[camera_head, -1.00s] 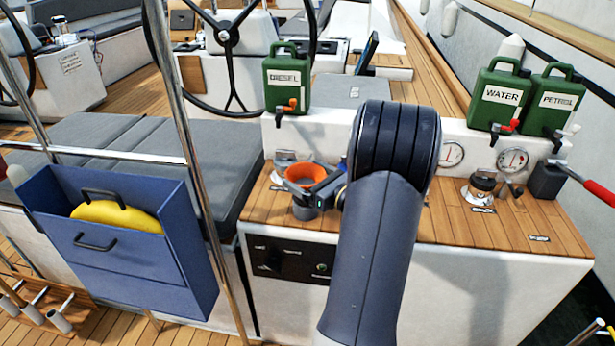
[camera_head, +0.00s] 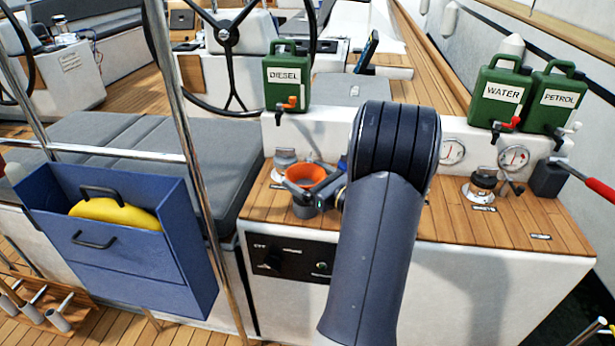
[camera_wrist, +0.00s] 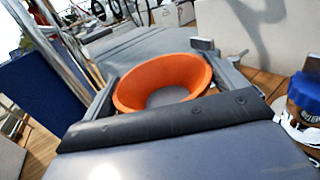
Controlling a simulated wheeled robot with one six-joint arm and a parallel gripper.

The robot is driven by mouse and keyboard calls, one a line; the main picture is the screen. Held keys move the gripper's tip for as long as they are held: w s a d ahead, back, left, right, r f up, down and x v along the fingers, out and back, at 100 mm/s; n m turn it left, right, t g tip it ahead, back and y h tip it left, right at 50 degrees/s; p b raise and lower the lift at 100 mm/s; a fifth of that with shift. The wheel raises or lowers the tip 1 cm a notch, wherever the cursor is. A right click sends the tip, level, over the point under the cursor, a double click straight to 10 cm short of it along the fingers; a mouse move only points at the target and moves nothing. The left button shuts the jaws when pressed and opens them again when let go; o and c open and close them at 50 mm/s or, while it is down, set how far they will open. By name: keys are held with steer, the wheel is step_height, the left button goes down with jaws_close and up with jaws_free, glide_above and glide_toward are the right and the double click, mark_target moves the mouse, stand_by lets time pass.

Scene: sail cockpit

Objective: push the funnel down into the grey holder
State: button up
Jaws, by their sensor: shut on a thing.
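The orange funnel (camera_head: 305,172) is above the wooden counter on the left, below the diesel can. My gripper (camera_head: 312,190) is shut on it, with a finger on either side. In the wrist view the funnel (camera_wrist: 165,83) shows its wide mouth upward, slightly tilted, between the fingers. A dark grey cup-like part (camera_head: 304,208) shows right under the funnel; it looks like the grey holder. The funnel's spout is hidden, so I cannot tell how deep it sits.
Green cans marked diesel (camera_head: 287,80), water (camera_head: 500,95) and petrol (camera_head: 556,100) stand on the ledge behind. A metal deck filler (camera_head: 284,160) is just behind the funnel. A blue-capped item (camera_wrist: 305,95) is at the right in the wrist view. The counter's right part (camera_head: 455,225) has free room.

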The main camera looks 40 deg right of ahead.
steer(key=shift+f, duration=0.2)
steer(key=o, duration=0.7)
steer(key=s+d, duration=0.1)
steer(key=s, duration=1)
steer(key=shift+d, duration=0.2)
steer(key=shift+w, duration=0.1)
steer(key=w, duration=0.6)
steer(key=w+a, duration=0.1)
steer(key=w, duration=0.2)
steer(key=shift+s, duration=0.15)
stand_by(0.3)
